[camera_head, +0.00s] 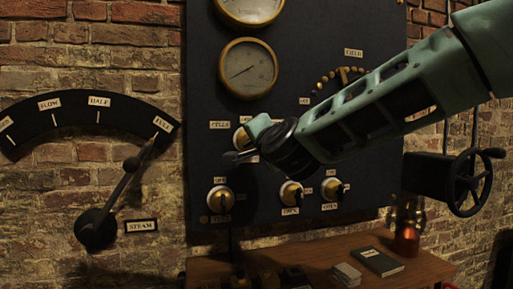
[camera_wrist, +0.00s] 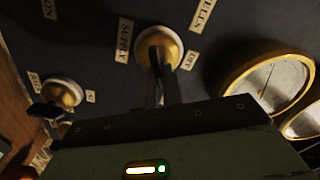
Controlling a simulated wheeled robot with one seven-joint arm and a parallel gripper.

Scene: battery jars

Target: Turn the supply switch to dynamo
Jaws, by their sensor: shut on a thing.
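The supply switch is a round brass and white knob (camera_wrist: 172,42) on the dark panel.
Other knobs (camera_head: 220,199) sit below on the panel (camera_head: 265,212), and gauges (camera_head: 248,68) above. A steam lever (camera_head: 118,195) is at left, a handwheel (camera_head: 468,182) at right. A wooden shelf (camera_head: 320,262) below carries a dark book (camera_head: 378,262).

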